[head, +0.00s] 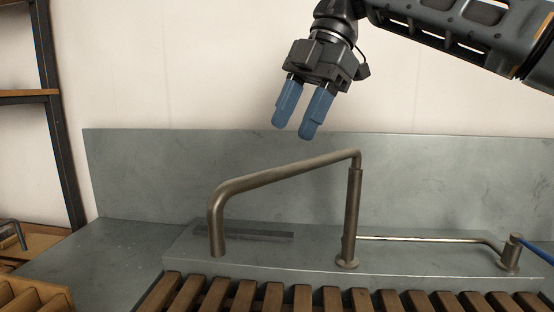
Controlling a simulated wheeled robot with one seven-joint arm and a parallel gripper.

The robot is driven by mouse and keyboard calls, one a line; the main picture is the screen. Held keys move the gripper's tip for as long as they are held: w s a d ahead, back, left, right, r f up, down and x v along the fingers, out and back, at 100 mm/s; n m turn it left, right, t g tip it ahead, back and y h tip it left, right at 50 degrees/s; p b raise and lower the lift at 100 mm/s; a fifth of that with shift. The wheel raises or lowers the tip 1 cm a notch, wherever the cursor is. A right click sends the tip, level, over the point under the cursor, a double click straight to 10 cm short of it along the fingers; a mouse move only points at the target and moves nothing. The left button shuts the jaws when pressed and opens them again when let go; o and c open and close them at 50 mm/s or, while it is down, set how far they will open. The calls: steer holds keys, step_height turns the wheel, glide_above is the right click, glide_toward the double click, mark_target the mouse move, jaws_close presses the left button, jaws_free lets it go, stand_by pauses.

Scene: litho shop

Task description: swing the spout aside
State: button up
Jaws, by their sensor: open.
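The spout (285,172) is a bronze-coloured tube in the head view. It runs from the top of an upright post (353,218) out to the left and bends down at its free end (217,230). The post stands on a grey stone ledge. My gripper (293,130) is above the spout's sloping tube, pointing down and slightly left. Its two blue fingers are apart with nothing between them. A gap shows between the fingertips and the spout in the picture; the distance in depth is hard to tell.
A grey stone backsplash (460,185) stands behind the spout. Wooden slats (245,297) run along the front. A thin metal rod (430,239) leads right to a short fitting (511,252) with a blue hose (540,252). A dark-framed shelf (57,110) stands at the left.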

mark_target(277, 169)
steer(key=shift+x, duration=3.85)
jaws_close()
